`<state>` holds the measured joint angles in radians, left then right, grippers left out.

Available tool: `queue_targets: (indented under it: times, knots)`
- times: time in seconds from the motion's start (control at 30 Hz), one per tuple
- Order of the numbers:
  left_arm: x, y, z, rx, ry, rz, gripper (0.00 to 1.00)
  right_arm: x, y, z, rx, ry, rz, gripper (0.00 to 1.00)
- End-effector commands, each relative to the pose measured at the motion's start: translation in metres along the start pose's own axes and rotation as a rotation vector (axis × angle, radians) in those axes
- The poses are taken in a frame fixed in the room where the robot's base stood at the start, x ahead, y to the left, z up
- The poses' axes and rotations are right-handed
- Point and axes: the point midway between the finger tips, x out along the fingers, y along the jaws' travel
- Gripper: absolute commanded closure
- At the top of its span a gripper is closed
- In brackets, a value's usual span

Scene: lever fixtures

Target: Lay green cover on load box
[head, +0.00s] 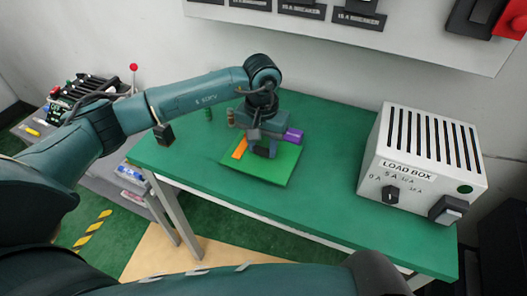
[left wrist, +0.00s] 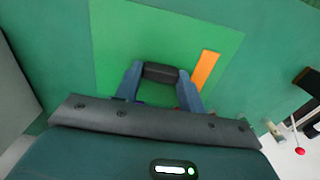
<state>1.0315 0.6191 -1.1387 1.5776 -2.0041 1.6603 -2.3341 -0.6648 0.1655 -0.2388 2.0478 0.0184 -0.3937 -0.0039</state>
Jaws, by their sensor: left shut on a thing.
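The green cover (head: 262,173) is a flat bright green sheet at the middle of the green table, far to the left of the load box. My left gripper (head: 263,150) is over it, pointing down. In the left wrist view its blue fingers are shut on the black handle (left wrist: 160,72) in the middle of the green cover (left wrist: 120,40). I cannot tell whether the cover touches the table or is slightly raised. The load box (head: 422,158) is a white box with a slotted top, at the table's right end. Its top is bare. My right gripper is out of view.
The green table (head: 330,205) is clear between cover and load box. An orange strip (head: 240,148) and a purple piece (head: 293,135) lie by the cover. A side bench with a red-knobbed lever (head: 133,68) stands left. A wall panel (head: 400,40) hangs behind.

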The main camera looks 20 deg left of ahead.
Motion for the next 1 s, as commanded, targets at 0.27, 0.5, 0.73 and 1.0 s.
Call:
queue_targets:
  times: [0.27,0.5,0.73,1.0]
  knots:
    - [0.031,0.0,0.001,0.0,-0.002,0.0,0.85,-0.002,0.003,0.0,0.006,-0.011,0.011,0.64]
    - [0.034,0.0,0.001,0.0,-0.001,-0.001,0.85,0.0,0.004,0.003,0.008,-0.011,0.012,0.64]
    - [0.034,0.0,0.001,0.0,-0.002,-0.001,0.48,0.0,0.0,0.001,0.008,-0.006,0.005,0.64]
    - [0.034,0.0,0.001,0.0,-0.002,-0.001,0.39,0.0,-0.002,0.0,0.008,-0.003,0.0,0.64]
